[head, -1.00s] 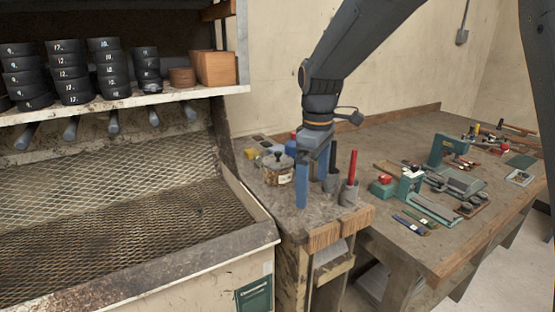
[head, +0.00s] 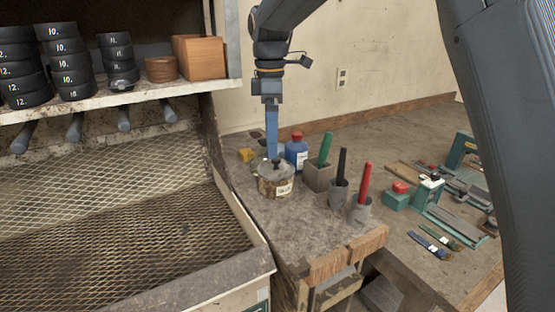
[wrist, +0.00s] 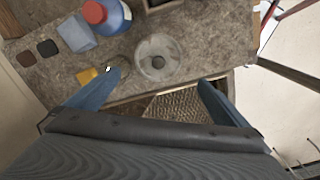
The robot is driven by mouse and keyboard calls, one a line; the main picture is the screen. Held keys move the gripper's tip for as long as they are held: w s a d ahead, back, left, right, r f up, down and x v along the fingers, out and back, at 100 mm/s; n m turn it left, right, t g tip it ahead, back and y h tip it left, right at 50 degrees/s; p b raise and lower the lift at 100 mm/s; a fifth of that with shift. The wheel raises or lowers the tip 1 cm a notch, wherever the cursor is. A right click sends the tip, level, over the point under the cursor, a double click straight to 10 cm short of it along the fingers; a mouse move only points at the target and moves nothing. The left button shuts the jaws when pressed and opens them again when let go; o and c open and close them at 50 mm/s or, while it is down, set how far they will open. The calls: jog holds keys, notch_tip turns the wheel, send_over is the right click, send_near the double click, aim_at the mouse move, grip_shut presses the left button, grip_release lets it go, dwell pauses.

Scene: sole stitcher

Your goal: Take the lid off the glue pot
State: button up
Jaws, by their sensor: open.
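The glue pot (head: 276,183) is a squat, brown-stained jar with a paper label. It stands on the small bench beside the mesh-lined basin. Its round grey lid (head: 270,166) with a dark knob sits on top. In the wrist view the lid (wrist: 157,57) shows from above, its knob (wrist: 157,62) near the middle. My gripper (head: 272,157) has blue fingers pointing down, close behind or above the pot in the head view. In the wrist view my gripper (wrist: 158,85) is open with nothing between its fingers, and the lid appears just beyond the fingertips.
A blue bottle with a red cap (head: 297,151) stands close behind the pot. Holders with green (head: 325,150), black (head: 342,165) and red (head: 365,182) handles stand to the right. A yellow block (head: 246,155) lies to the left. Bench in front of the pot is clear.

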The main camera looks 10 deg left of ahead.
aim_at(276, 164)
jog(key=shift+w+d+f, duration=0.1)
jog(key=shift+w+f, duration=0.05)
jog(key=shift+f, duration=0.15)
notch_tip(276, 164, down, 2)
jog(key=shift+f+p, duration=0.2)
jog(key=shift+p, duration=0.3)
jog(key=f+p, duration=0.1)
jog(key=d+f, duration=0.1)
jog(key=f, duration=0.1)
jog(key=shift+w+f+p, duration=0.15)
jog(key=shift+f+p, duration=0.05)
jog(key=shift+p, duration=0.15)
jog(key=shift+a+f, duration=0.1)
jog(key=shift+f, duration=0.55)
jog(key=c, duration=1)
